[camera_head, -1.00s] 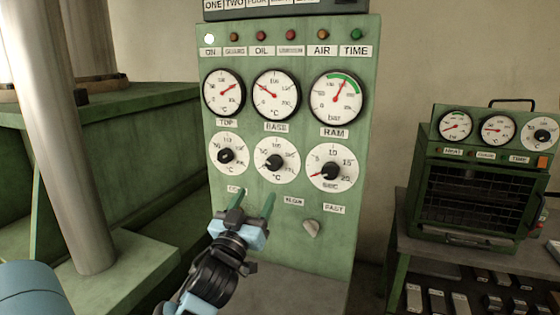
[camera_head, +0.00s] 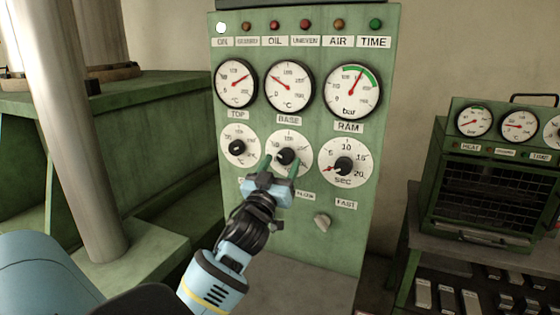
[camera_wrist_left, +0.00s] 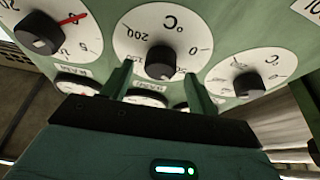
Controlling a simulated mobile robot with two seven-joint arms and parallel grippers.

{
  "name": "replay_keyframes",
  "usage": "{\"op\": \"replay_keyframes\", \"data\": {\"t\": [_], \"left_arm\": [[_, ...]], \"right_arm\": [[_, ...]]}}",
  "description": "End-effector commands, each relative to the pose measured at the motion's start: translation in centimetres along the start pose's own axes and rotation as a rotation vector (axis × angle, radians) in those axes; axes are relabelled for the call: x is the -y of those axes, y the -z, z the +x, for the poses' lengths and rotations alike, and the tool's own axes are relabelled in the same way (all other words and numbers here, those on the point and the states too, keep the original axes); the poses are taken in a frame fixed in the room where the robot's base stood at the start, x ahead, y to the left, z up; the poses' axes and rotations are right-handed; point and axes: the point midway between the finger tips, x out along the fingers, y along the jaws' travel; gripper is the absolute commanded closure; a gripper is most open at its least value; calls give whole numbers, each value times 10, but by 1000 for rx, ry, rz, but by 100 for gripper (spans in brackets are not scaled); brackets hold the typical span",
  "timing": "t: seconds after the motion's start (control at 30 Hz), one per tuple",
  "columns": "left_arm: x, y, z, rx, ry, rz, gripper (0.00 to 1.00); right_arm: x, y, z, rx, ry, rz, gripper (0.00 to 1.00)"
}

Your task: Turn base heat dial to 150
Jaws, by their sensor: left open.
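The base heat dial (camera_head: 290,140) is the middle white dial of the lower row, below the BASE label, with a black knob (camera_head: 285,156). It shows upside down in the left wrist view (camera_wrist_left: 183,38), with its knob (camera_wrist_left: 160,63) near the centre. My left gripper (camera_head: 282,166) is open in front of the dial's lower part. Its green fingers appear on either side of the knob; contact cannot be told. The gripper (camera_wrist_left: 157,80) holds nothing. The knob's exact setting is unclear. My right gripper is not in view.
The top heat dial (camera_head: 239,132) and the seconds dial (camera_head: 345,146) flank the base dial closely. Gauges (camera_head: 290,72) sit above. A small grey knob (camera_head: 322,220) is lower on the green panel. A green oven unit (camera_head: 490,170) stands at the right.

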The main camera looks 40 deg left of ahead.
Motion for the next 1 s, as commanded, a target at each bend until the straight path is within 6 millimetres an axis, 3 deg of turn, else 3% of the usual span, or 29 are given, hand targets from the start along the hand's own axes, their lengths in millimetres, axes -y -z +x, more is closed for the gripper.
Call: {"op": "replay_keyframes", "data": {"t": [0.2, 0.5, 0.83, 1.0], "left_arm": [[0, 0, 15, 0, -1, 1, 41], [0, -1, 16, 2, -1, 1, 41], [0, -1, 16, 2, -1, 0, 84], [0, -1, 16, 2, -3, 6, 85]], "right_arm": [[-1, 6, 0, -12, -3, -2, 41], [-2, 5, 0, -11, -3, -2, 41], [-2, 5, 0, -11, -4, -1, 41], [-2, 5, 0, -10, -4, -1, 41]]}}
